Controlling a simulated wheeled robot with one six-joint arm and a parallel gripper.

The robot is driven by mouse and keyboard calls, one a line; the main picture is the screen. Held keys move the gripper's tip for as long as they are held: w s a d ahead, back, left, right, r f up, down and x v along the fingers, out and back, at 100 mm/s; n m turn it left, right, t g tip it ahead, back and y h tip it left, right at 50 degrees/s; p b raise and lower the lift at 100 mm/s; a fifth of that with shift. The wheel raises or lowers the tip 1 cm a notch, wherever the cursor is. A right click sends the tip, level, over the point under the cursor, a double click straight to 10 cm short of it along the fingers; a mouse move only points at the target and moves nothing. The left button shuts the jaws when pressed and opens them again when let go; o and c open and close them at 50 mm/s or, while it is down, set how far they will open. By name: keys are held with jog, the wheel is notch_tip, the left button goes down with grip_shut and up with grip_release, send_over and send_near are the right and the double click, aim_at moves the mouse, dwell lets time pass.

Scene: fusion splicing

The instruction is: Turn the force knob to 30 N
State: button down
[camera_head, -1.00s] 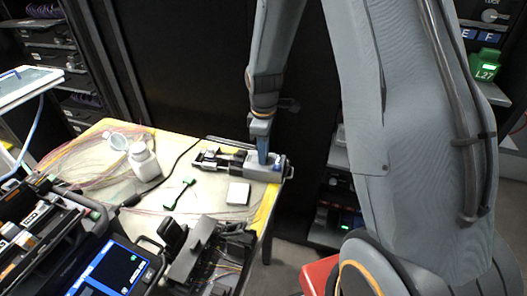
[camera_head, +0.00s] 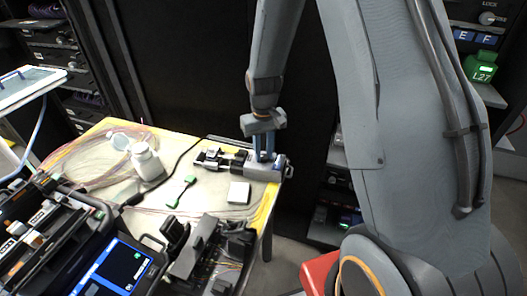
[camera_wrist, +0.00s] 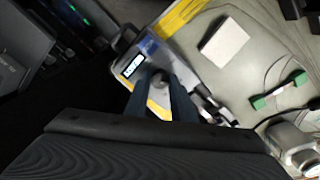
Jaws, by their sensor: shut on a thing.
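The force gauge (camera_head: 279,174), a grey and blue device with a dark clamp end, lies at the back right of the table. In the wrist view its lit display (camera_wrist: 133,65) sits beside the round grey force knob (camera_wrist: 159,78). The reading on the display is too small to make out. My gripper (camera_head: 264,158) points straight down onto the device. In the wrist view its two blue fingers (camera_wrist: 159,88) stand on either side of the knob and are shut on it. The head view hides the knob behind the fingers.
A white block (camera_head: 239,192), a green-ended tool (camera_head: 181,191) and a white bottle (camera_head: 146,161) lie or stand on the table (camera_head: 212,200). The splicer with a lit screen (camera_head: 117,268) fills the front left. A dark rack stands close behind the table.

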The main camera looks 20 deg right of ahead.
aim_at(264, 156)
jog(key=m, duration=0.5)
jog(key=shift+m, duration=0.3)
jog(key=m+p, duration=0.1)
jog(key=m, duration=0.4)
jog(key=shift+w, duration=0.1)
jog(key=shift+m, duration=0.4)
jog(key=c, duration=1.5)
grip_release()
jog(key=shift+r, duration=0.1)
jog(key=shift+r+b, duration=1)
jog(key=shift+r, duration=2.85)
